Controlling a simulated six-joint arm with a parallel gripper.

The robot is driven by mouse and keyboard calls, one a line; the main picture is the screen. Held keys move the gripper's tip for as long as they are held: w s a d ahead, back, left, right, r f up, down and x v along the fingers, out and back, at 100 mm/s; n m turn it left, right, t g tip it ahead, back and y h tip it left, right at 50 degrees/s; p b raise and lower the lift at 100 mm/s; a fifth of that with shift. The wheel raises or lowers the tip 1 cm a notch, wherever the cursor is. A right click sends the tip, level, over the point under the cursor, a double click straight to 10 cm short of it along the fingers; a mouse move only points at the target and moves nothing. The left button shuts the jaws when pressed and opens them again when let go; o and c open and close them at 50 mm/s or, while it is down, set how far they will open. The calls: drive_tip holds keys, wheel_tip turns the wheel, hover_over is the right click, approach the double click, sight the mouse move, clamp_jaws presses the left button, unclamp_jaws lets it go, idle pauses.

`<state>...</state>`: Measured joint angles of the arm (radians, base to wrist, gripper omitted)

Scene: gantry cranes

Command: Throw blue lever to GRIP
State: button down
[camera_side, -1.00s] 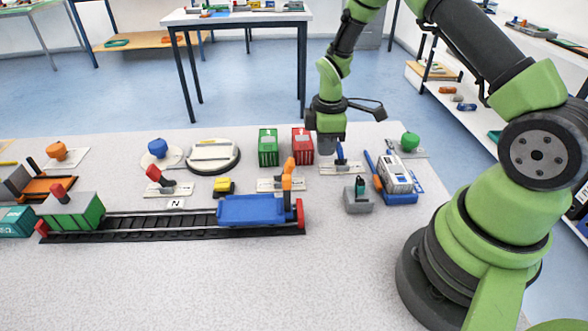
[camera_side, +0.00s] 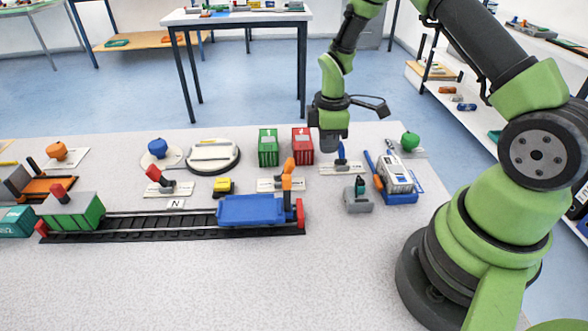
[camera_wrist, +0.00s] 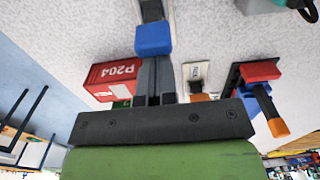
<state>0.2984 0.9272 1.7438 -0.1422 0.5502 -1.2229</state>
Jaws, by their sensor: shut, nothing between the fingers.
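The blue lever (camera_side: 341,151) stands on a pale base plate (camera_side: 342,168) at the back right of the table. In the wrist view its blue handle (camera_wrist: 153,39) is right in front of the fingertips, on a grey stem. My gripper (camera_side: 329,148) is shut and empty, beside the lever on its left in the side view. In the wrist view the closed fingers (camera_wrist: 154,68) point at the handle and appear to be close to or touching it; I cannot tell which. The lever's plate lettering is not readable.
A red container (camera_side: 302,145) and a green container (camera_side: 268,147) stand left of the gripper. An orange lever (camera_side: 287,172) is in front of them. A grey block with a teal top (camera_side: 358,195) and a blue-and-white model (camera_side: 397,180) stand right. The front table is clear.

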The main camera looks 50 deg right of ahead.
wheel_tip(320, 180, up, 6)
drive_tip(key=shift+r, duration=0.15)
idle(0.3)
idle(0.3)
drive_tip(key=s+a+r+m+t, duration=0.2)
drive_tip(key=s+a+r+m, duration=0.15)
drive_tip(key=r, duration=0.45)
drive_tip(key=s+a+r+m+t, duration=0.2)
drive_tip(key=a+r+m, duration=0.15)
drive_tip(key=r, duration=0.35)
drive_tip(key=s+a+r+m+t+y, duration=0.1)
drive_tip(key=s+a+r+m, duration=0.1)
drive_tip(key=s, duration=0.4)
drive_tip(key=s+a+r+m+t+y, duration=0.1)
drive_tip(key=s+a+r+m+t, duration=0.1)
drive_tip(key=s, duration=0.4)
drive_tip(key=shift+a+r+m, duration=0.4)
drive_tip(key=shift+a+m, duration=0.4)
drive_tip(key=shift+m, duration=0.2)
